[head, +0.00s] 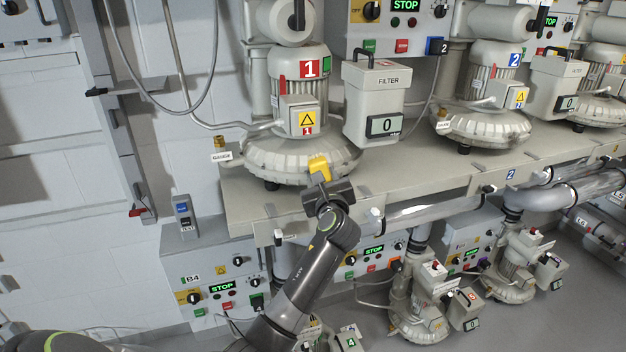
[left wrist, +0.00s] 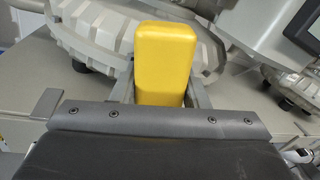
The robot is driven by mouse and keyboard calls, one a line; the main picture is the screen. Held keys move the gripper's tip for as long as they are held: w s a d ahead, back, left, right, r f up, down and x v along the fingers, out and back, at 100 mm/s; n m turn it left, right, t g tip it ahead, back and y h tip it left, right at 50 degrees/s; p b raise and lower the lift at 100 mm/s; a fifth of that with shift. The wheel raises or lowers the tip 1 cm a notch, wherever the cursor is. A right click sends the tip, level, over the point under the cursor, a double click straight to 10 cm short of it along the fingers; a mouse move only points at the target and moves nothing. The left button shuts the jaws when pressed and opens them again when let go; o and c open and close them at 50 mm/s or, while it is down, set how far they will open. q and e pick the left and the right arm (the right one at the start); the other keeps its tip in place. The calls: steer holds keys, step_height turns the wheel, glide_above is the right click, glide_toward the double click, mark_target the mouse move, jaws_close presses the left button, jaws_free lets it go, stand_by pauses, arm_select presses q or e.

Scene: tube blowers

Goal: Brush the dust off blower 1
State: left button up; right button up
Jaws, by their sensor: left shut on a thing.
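Blower 1 (head: 300,150) stands on the shelf, marked with a red "1" plate. It has a ribbed round base, a finned motor and a box with a yellow warning sign. My left gripper (head: 320,182) is shut on a yellow block-shaped thing (head: 319,166), which may be the brush handle; no bristles show. The yellow block is at the front right of the blower's round base; I cannot tell if it touches. In the left wrist view the yellow block (left wrist: 165,62) stands between the fingers, with the ribbed base (left wrist: 95,35) behind. No dust is clearly visible. My right gripper is not in view.
A filter box (head: 373,105) stands just right of blower 1, and a brass gauge fitting (head: 219,144) at its left. Blower 2 (head: 482,115) stands farther right. Pipes run below the shelf edge (head: 400,210). Control box B4 (head: 215,280) is below left.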

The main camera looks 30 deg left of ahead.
mark_target(294, 173)
arm_select(q)
steer(key=shift+w+d, duration=0.4)
steer(key=shift+s+a+r, duration=0.1)
steer(key=shift+s, duration=0.05)
steer(key=shift+s+a, duration=1.15)
steer(key=shift+a, duration=0.3)
steer(key=shift+s+a, duration=1.15)
steer(key=shift+a, duration=0.3)
steer(key=shift+d, duration=0.1)
steer(key=shift+s+d, duration=0.3)
steer(key=shift+d, duration=0.1)
steer(key=shift+v, duration=2.5)
steer(key=shift+v, duration=1.55)
